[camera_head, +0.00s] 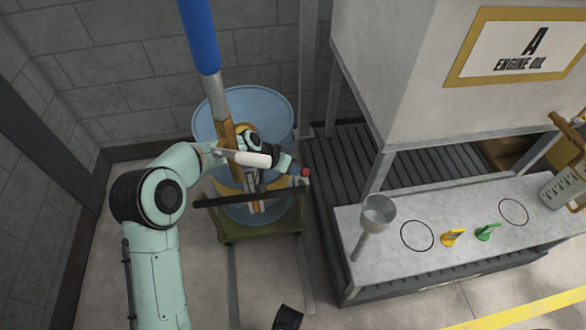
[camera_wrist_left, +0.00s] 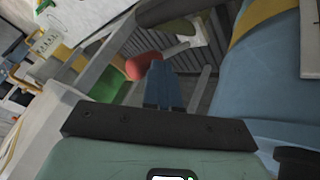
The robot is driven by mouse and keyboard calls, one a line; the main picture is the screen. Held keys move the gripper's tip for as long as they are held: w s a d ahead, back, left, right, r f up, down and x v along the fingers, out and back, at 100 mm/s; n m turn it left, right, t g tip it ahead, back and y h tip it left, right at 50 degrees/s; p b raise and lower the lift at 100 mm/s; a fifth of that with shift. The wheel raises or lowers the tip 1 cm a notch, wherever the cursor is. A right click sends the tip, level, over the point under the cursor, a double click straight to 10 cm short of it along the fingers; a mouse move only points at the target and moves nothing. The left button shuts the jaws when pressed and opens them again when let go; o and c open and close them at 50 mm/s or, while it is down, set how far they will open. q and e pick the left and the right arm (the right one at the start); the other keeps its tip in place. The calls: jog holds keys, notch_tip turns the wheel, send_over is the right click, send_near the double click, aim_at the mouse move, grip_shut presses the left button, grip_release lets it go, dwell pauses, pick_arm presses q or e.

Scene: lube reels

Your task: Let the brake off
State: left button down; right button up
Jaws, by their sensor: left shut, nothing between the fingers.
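A red knob (camera_head: 305,171), likely the brake lever's tip, shows at the right side of the drum dolly (camera_head: 270,228). It shows larger in the left wrist view (camera_wrist_left: 142,65). My left gripper (camera_head: 295,168) reaches in over the dolly from the left, and its tips are close to the knob. In the left wrist view its blue fingers (camera_wrist_left: 163,72) are together and empty, just beside the knob. I cannot tell whether they touch it. The rest of the lever is mostly hidden.
A blue drum (camera_head: 270,105) with a pole-like pump stands on the dolly. To the right is a steel bench (camera_head: 375,265) with a funnel (camera_head: 379,210), a yellow handle (camera_head: 453,236) and a green handle (camera_head: 487,231), under the engine oil tank (camera_head: 425,75). Floor in front is mostly clear.

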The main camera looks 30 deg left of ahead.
pick_arm(q)
jog(key=shift+s+d+f, duration=0.2)
jog(key=shift+s, duration=0.05)
pick_arm(e)
jog(key=shift+s+d+f, duration=0.1)
jog(key=shift+s+f, duration=0.1)
jog(key=shift+s, duration=0.2)
pick_arm(q)
jog(key=shift+f, duration=0.1)
jog(key=shift+s+d, duration=0.1)
